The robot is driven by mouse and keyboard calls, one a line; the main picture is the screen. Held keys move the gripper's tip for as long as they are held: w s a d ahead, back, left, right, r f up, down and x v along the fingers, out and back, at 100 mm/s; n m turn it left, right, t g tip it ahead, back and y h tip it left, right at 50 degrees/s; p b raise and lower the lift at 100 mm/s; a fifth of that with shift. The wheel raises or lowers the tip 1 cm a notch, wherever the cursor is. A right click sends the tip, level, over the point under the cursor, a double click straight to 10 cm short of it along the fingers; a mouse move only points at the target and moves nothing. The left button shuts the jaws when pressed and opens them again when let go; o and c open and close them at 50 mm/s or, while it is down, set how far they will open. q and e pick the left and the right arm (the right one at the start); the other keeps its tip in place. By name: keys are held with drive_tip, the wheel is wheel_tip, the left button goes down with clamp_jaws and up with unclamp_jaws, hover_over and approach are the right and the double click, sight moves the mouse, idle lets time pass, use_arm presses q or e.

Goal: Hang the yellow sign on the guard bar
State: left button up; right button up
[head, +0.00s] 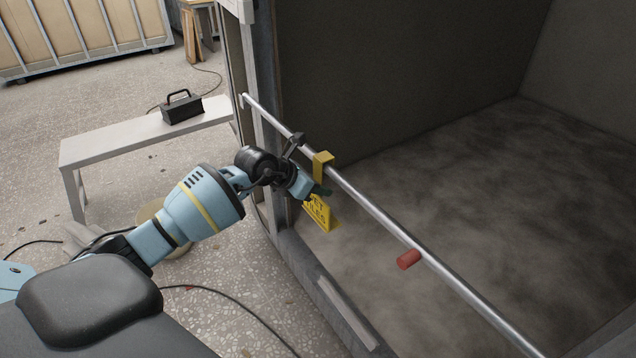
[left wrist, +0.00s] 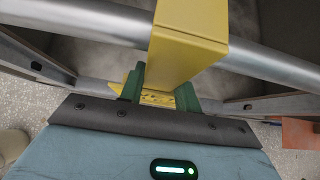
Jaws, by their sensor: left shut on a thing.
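The yellow sign (head: 321,213) has a hook (head: 323,159) at its top, and the hook lies over the metal guard bar (head: 375,210). In the left wrist view the sign's yellow hook (left wrist: 188,38) passes across the top of the bar (left wrist: 270,64). My left gripper (head: 314,191) is shut on the sign just below the bar. Its green fingertips (left wrist: 160,90) stand on either side of the yellow strip. The sign's panel hangs below the bar, partly hidden by the gripper. My right gripper is not in view.
A white bench (head: 125,140) with a black box (head: 182,107) stands at the left. Cables lie on the speckled floor.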

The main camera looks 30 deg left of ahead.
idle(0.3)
use_arm(q)
drive_tip(key=o, duration=1.2)
drive_tip(key=shift+f, duration=0.1)
drive_tip(key=shift+c, duration=0.2)
drive_tip(key=v, duration=0.8)
